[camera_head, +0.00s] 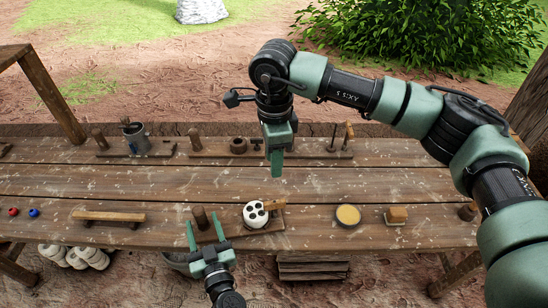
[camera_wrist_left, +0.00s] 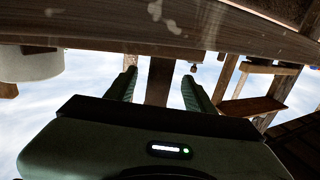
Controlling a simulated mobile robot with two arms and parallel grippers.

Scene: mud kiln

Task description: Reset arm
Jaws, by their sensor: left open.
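My left gripper (camera_head: 205,226) is low at the front edge of the wooden table (camera_head: 90,185), with its two fingers apart and nothing between them. In the left wrist view, its fingers (camera_wrist_left: 158,82) are also spread, with part of the wooden structure behind them. My right arm reaches in from the right, bent over the table. Its gripper (camera_head: 277,170) points down above the middle of the table, seen edge-on. Whether its fingers are apart is hidden, and no held object shows.
Near the left gripper are a dark wooden peg (camera_head: 200,218) and a white cylinder with dark holes (camera_head: 255,214). A yellow-topped dish (camera_head: 348,215) and a wooden block (camera_head: 397,214) stand farther right. A grey container (camera_head: 136,139) stands at the back left.

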